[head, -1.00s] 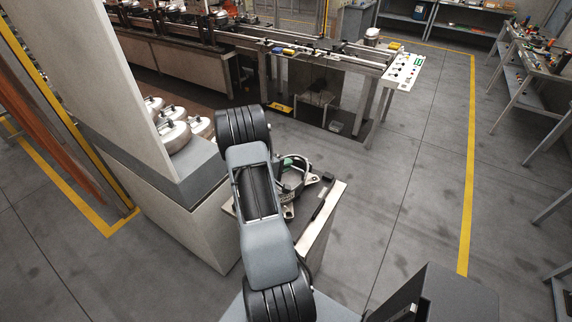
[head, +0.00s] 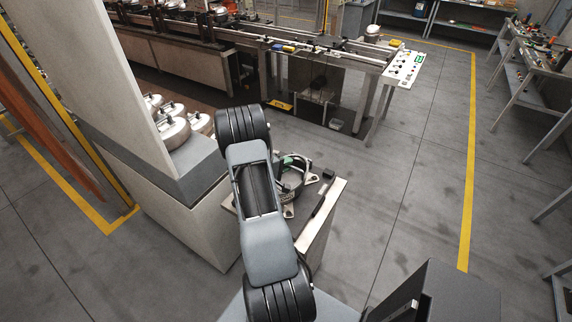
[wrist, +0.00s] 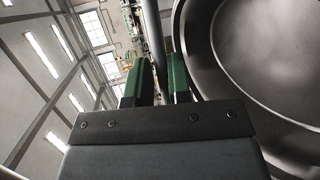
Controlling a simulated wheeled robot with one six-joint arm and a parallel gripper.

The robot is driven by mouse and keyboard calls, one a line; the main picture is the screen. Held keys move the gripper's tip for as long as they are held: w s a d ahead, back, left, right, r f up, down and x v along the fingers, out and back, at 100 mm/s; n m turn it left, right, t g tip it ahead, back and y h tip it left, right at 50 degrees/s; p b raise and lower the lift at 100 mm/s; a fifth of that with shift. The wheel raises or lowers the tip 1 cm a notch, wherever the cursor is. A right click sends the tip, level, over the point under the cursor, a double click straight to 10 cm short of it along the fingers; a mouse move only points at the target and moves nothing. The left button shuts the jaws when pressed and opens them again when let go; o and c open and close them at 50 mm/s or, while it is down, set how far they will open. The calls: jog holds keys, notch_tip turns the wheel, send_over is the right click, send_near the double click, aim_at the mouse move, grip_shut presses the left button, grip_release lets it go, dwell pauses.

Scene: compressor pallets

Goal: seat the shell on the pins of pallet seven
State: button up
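The shell (head: 291,190) is a dark round open pot with bracket feet, over a pale-topped stand (head: 322,222) just beyond my arm in the head view. In the wrist view the shell (wrist: 262,60) fills the right side as a large grey curved wall and rim. My gripper (wrist: 155,75) has green finger pads close on either side of a thin grey upright part, and looks shut on it. In the head view a green pad of it (head: 288,161) shows at the shell's far-left edge; my arm hides the rest. I cannot make out the pins or the pallet's number.
A dark bar (head: 320,206) lies along the stand's right side, with a small black block (head: 329,174) at its far corner. A pale panel (head: 110,80) and a cabinet with several silver domed shells (head: 172,130) stand to the left. A conveyor (head: 330,55) runs behind.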

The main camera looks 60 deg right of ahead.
jog(key=o, duration=0.4)
jog(key=shift+o, duration=0.2)
jog(key=shift+s+a+f, duration=0.1)
jog(key=shift+f, duration=0.05)
jog(key=b+v, duration=0.2)
jog(key=v, duration=1.2)
